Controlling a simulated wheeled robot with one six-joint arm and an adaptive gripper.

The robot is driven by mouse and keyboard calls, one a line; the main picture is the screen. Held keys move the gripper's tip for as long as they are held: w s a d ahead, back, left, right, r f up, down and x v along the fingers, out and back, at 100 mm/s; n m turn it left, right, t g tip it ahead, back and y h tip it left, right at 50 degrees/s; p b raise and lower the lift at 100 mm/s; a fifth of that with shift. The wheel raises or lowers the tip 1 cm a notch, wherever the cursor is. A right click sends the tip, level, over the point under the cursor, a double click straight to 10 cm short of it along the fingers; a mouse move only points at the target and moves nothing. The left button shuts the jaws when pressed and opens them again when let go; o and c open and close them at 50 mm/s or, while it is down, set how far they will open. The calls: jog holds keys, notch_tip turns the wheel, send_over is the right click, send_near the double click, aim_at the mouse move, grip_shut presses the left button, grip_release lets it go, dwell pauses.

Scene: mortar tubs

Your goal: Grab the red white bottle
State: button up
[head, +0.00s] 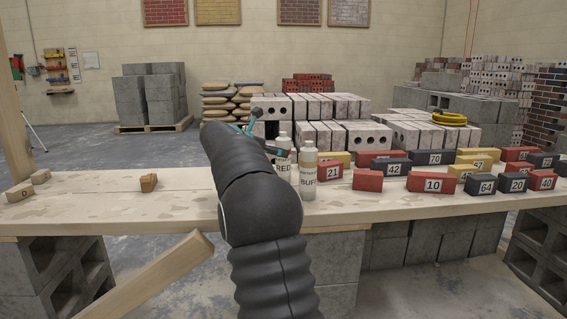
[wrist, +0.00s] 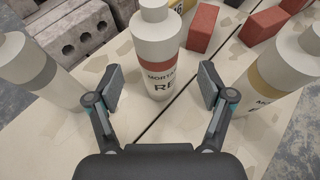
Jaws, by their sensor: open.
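The red white bottle (wrist: 158,48) stands upright on the bench in the wrist view. My gripper (wrist: 160,88) is open, with one finger on each side of the bottle's lower front; I see no contact. In the head view the bottle (head: 283,158) stands just right of my arm, which partly covers it. My gripper is mostly hidden behind my arm there.
A grey-banded bottle (wrist: 38,70) stands close on the left and a buff-banded bottle (wrist: 283,68) close on the right. Numbered bricks (head: 432,182) crowd the right of the wooden bench (head: 100,190). The bench's left part is mostly clear, with a small brown block (head: 148,182).

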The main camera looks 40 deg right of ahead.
jog(key=shift+f+b+x, duration=0.15)
jog(key=shift+b+x, duration=0.15)
jog(key=shift+x, duration=0.9)
jog(key=shift+f+b+x, duration=0.15)
jog(key=shift+b+x, duration=0.1)
jog(key=shift+x, duration=0.9)
jog(key=shift+w+d+f, duration=0.15)
jog(key=shift+w+d, duration=0.05)
jog(key=shift+d, duration=0.15)
jog(key=shift+c, duration=0.3)
grip_shut()
